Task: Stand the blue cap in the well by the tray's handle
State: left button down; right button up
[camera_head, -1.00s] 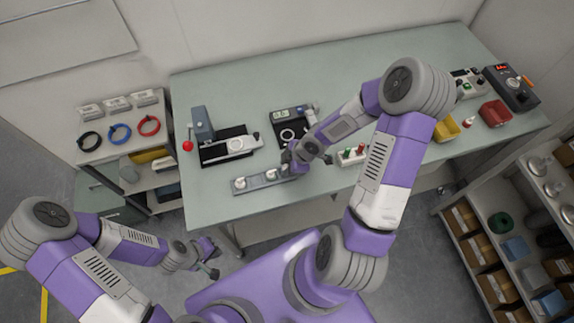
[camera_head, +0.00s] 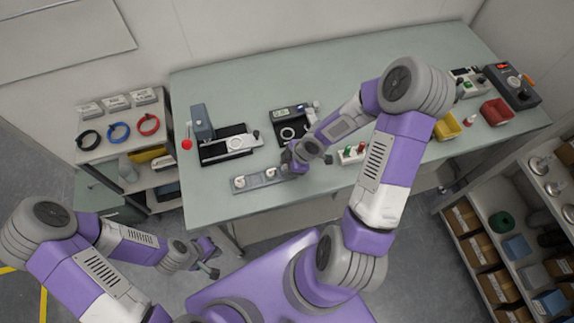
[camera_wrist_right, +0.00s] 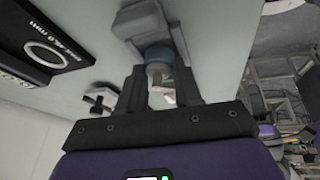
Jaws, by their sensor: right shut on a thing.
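The grey tray (camera_head: 256,183) lies near the front edge of the table in the head view, with white pieces standing in its left and middle wells. My right gripper (camera_head: 289,164) is over the tray's right end and hides it. In the right wrist view my right gripper (camera_wrist_right: 160,88) is shut on a blue-grey round piece (camera_wrist_right: 157,70), which looks like the blue cap. A grey part of the tray (camera_wrist_right: 143,24) lies just beyond it; I cannot tell whether the cap is seated in a well. My left gripper (camera_head: 211,258) is open and empty, off the table.
A press-like fixture (camera_head: 203,125) and a black gauge (camera_head: 290,125) stand behind the tray. A white block with coloured knobs (camera_head: 352,154) is to the right, beside my right arm. Yellow (camera_head: 446,127) and red (camera_head: 495,112) bins are further right. The back of the table is clear.

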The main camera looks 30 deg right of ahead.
jog(key=shift+f, duration=0.15)
jog(key=o, duration=0.8)
notch_tip(320, 180, up, 7)
jog(key=p, duration=0.7)
dwell(0.4)
